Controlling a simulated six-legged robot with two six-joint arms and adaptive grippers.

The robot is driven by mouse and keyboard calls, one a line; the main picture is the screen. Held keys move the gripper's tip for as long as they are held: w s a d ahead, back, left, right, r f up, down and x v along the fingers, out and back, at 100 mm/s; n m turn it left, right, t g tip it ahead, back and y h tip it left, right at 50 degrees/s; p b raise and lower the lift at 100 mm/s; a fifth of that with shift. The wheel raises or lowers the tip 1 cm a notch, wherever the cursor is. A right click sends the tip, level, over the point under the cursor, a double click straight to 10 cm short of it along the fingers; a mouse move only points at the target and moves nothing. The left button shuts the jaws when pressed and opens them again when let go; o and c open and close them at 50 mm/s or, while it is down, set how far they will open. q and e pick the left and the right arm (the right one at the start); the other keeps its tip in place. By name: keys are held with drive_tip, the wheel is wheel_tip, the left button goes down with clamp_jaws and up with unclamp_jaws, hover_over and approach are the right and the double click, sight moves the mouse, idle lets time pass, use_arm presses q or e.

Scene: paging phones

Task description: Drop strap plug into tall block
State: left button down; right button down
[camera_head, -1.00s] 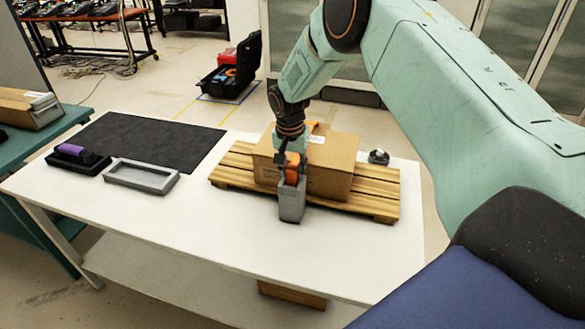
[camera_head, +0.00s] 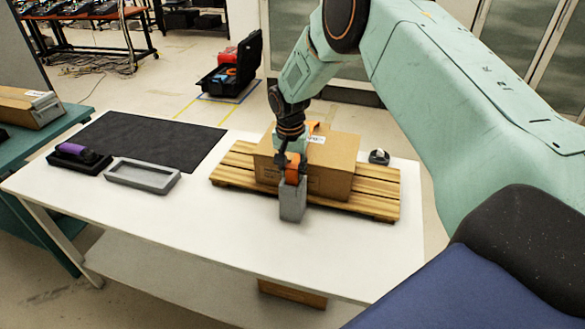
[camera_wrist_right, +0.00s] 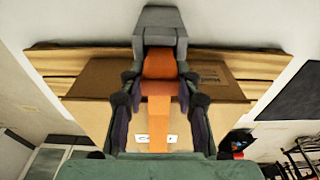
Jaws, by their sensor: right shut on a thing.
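The tall grey block (camera_head: 293,203) stands upright on the white table, at the front edge of the pallet. My right gripper (camera_head: 292,168) is just above the block's top and shut on the orange strap plug (camera_head: 292,176). In the right wrist view, the plug (camera_wrist_right: 160,65) sits between the fingers, with its far end at the block (camera_wrist_right: 160,22). How deep the plug sits in the block is hidden. The orange strap (camera_wrist_right: 158,115) runs back from the plug toward the carton. My left gripper is out of view.
A cardboard carton (camera_head: 330,167) sits on a wooden pallet (camera_head: 375,205) right behind the block. A grey tray (camera_head: 142,186), a black tray with a purple item (camera_head: 72,152) and a black mat (camera_head: 150,140) lie to the left. The table's front middle is clear.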

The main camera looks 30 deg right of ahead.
sight(292, 170)
drive_tip(key=shift+d, duration=0.15)
drive_tip(key=shift+f, duration=0.55)
idle(0.5)
drive_tip(key=c, duration=1.2)
unclamp_jaws()
drive_tip(key=r+p, duration=0.7)
drive_tip(key=r, duration=0.1)
drive_tip(key=shift+s+a+r, duration=0.2)
drive_tip(key=shift+s+a, duration=0.15)
drive_tip(key=shift+a, duration=0.05)
drive_tip(key=shift+s+a+r+p, duration=0.15)
drive_tip(key=shift+r+p, duration=0.35)
drive_tip(key=shift+r, duration=0.75)
drive_tip(key=shift+f, duration=0.1)
